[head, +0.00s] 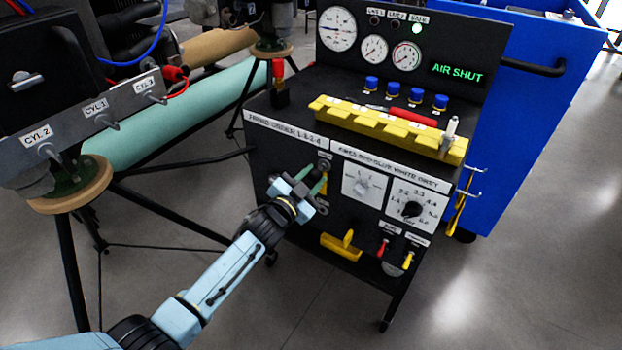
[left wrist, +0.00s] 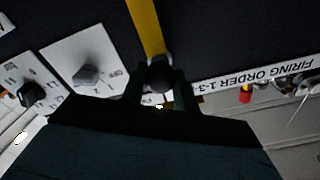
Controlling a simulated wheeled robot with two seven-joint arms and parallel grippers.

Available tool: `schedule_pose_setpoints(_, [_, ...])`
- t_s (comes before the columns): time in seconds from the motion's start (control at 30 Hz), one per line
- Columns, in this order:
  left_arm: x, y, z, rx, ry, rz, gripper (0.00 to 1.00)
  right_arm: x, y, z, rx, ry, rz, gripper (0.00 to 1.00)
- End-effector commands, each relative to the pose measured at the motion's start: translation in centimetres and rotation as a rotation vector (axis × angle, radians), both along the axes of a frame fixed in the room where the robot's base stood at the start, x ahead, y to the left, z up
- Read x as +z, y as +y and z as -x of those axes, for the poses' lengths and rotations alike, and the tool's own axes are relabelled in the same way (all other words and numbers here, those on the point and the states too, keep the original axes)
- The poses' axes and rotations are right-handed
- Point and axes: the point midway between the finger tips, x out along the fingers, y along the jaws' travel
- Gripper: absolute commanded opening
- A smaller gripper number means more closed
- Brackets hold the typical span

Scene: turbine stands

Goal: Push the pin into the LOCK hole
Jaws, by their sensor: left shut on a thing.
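My left gripper (head: 312,188) is at the front face of the black console, just below a small white label (head: 325,155) too small to read. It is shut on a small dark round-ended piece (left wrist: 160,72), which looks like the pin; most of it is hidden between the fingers. In the left wrist view the fingers (left wrist: 160,92) close around it, and a yellow strip (left wrist: 146,28) runs up behind it along the dark panel. I cannot tell whether the pin's tip is in a hole. My right gripper is not in view.
Right of the gripper are a plate with a knob (head: 364,186) and a numbered dial (head: 411,209). A yellow handle (head: 345,243) sits below. The console top holds a yellow rack (head: 385,128) and a red-handled tool. The lit display (head: 457,73) reads AIR SHUT. A cylinder stand (head: 70,190) is left.

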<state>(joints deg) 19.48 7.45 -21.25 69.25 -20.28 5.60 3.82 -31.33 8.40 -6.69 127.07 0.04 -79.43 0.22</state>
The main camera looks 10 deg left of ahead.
Motion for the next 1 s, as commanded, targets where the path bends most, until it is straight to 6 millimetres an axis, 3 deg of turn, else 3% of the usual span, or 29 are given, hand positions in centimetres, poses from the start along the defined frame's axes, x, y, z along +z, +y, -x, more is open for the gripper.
schedule_pose_setpoints(0.37, [0.59,-0.42,-0.64,-0.001,-0.007,0.003,0.0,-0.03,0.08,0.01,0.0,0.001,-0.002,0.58])
schedule_pose_setpoints(0.4, [0.6,-0.43,-0.64,-0.001,-0.007,0.004,0.34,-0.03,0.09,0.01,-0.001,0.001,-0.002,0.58])
schedule_pose_setpoints(0.57, [0.42,-0.25,-0.54,0.001,-0.005,0.003,0.55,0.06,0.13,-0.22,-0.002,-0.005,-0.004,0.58])
schedule_pose_setpoints(0.77, [0.3,-0.04,-0.44,0.002,-0.004,0.001,0.55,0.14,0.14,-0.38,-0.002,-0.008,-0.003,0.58])
schedule_pose_setpoints(0.83, [0.23,-0.04,-0.42,0.002,-0.002,0.001,0.63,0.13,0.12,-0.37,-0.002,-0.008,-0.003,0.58])
schedule_pose_setpoints(1.0, [0.21,-0.16,-0.42,0.001,-0.002,0.001,0.63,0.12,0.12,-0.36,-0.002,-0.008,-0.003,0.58])
